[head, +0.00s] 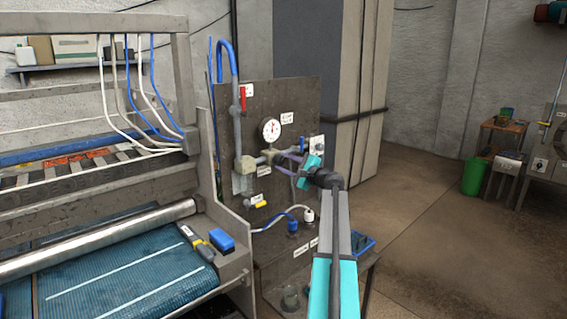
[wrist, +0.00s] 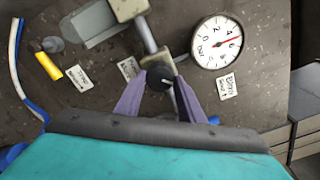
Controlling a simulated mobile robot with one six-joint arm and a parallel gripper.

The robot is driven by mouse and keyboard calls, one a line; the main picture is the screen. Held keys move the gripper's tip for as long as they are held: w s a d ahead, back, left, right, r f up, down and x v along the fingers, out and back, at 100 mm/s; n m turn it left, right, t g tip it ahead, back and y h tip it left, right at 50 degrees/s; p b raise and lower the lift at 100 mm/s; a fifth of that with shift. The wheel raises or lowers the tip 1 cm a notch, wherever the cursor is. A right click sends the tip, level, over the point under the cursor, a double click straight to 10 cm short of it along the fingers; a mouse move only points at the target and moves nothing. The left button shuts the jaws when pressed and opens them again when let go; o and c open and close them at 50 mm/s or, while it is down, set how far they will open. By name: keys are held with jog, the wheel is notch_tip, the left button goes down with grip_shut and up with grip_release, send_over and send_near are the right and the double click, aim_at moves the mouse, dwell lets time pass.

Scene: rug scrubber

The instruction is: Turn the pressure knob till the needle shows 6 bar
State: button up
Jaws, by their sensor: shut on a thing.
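The black pressure knob (wrist: 159,76) sits on a fitting below the pipe in the wrist view, with a pale mark on its face. My gripper (wrist: 161,90) has its two purple fingers shut on the knob's sides. In the head view my gripper (head: 283,158) reaches to the valve fitting, and the knob is hard to make out. The round white pressure gauge (wrist: 217,54) is right of the knob in the wrist view; it also shows in the head view (head: 271,130). Its red needle appears to point between 4 and 6, but the small digits make this uncertain.
The dark panel (head: 300,95) carries pipes, labels and a red-handled valve (head: 243,97). A yellow-handled part (wrist: 48,66) is left of the knob. Open floor (head: 430,235) lies right.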

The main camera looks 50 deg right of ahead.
jog(key=shift+d+r, duration=0.1)
jog(key=shift+r, duration=0.1)
jog(key=o, duration=1)
jog(key=shift+w, duration=0.1)
jog(key=shift+o, duration=0.2)
jog(key=shift+f, duration=0.1)
jog(key=shift+f, duration=0.1)
jog(key=s+a+b, duration=0.1)
jog(key=s+b, duration=0.1)
jog(key=s, duration=1.2)
jog(key=shift+b, duration=0.35)
